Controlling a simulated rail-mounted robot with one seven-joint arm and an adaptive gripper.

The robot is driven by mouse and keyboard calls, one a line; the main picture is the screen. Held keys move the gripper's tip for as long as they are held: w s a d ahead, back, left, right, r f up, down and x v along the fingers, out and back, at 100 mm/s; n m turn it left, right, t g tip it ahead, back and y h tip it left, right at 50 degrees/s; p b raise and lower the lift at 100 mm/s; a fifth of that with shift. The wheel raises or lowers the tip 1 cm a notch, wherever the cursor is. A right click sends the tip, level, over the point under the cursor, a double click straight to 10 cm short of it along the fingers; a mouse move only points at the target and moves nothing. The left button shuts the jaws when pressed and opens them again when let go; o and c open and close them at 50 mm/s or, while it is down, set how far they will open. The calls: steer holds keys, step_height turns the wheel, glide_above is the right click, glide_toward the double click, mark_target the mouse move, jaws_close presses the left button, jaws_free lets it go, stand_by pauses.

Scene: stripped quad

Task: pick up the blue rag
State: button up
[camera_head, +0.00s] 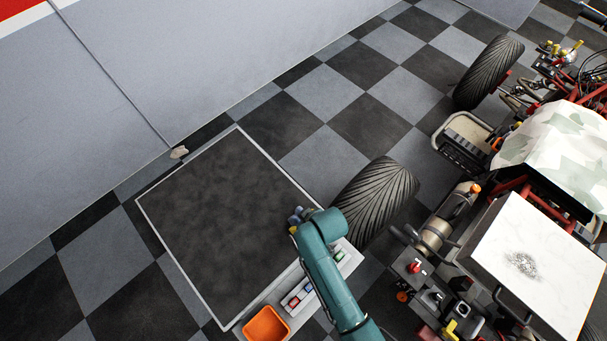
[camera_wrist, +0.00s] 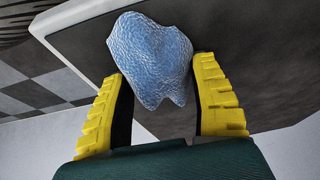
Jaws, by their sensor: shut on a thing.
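The blue rag (camera_wrist: 152,58) is a crumpled, light blue textured lump in the wrist view. My gripper (camera_wrist: 161,80) is shut on it, with one yellow ridged finger on each side. The rag sticks out past the fingertips and its lower end hangs between the fingers. In the head view my gripper (camera_head: 294,229) is over the right side of the dark panel, mostly hidden by my teal wrist. A small blue patch (camera_head: 296,215) shows beside it there.
The dark panel (camera_head: 215,215) has a pale edge and bare space. An orange bin (camera_head: 266,325) and a pale tray (camera_head: 284,294) with small coloured items lie near my arm. A black tyre (camera_head: 376,200) and the stripped quad (camera_head: 520,215) stand right. A pale crumpled thing (camera_head: 179,152) lies upper left.

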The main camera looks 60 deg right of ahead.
step_height(320, 180, up, 10)
steer(key=shift+f+p, duration=0.1)
steer(key=shift+p, duration=1)
steer(key=c, duration=0.5)
steer(key=o, duration=0.7)
jaws_close()
steer(key=shift+a, duration=0.1)
